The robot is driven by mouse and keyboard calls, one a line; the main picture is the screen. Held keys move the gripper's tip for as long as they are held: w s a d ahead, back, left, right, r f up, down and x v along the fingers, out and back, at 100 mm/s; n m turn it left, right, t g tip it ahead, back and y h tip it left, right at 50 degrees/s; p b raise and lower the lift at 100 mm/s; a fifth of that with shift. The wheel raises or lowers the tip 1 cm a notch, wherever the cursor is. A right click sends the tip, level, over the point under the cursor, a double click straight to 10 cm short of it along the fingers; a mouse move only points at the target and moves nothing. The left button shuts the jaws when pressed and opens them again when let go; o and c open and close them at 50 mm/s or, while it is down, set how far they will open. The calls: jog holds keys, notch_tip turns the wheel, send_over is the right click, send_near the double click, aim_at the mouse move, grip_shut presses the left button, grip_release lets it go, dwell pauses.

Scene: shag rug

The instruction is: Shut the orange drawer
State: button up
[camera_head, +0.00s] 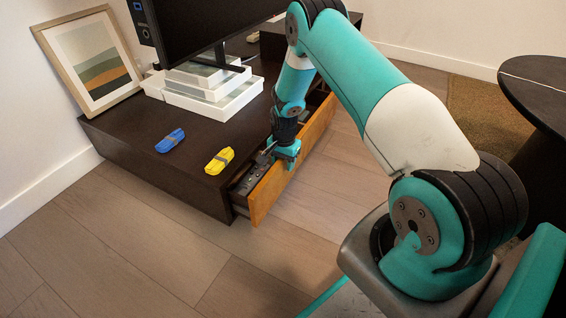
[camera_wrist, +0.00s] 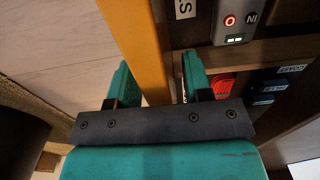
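The orange drawer (camera_head: 268,192) stands partly pulled out of the dark low cabinet (camera_head: 215,190), and its dark inside shows. My gripper (camera_head: 285,155) is down at the drawer's front panel, near the panel's middle. In the wrist view the orange front panel (camera_wrist: 145,45) runs between the two fingers of my gripper (camera_wrist: 158,88), one finger on each side. The fingers are apart, with a narrow gap between the panel and the right finger. In the head view the fingertips are partly hidden by the gripper body.
A grey device (camera_wrist: 236,20) with a red mark and other labelled items lie inside the drawer. A blue object (camera_head: 170,140), a yellow object (camera_head: 219,160) and white boxes (camera_head: 213,92) sit on the cabinet top. A dark round table (camera_head: 540,90) stands at right. The front floor is clear.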

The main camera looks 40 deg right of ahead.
jog(key=shift+r, duration=0.1)
notch_tip(320, 180, up, 17)
jog(key=p, duration=0.8)
jog(key=shift+r+p, duration=0.15)
jog(key=shift+p, duration=0.2)
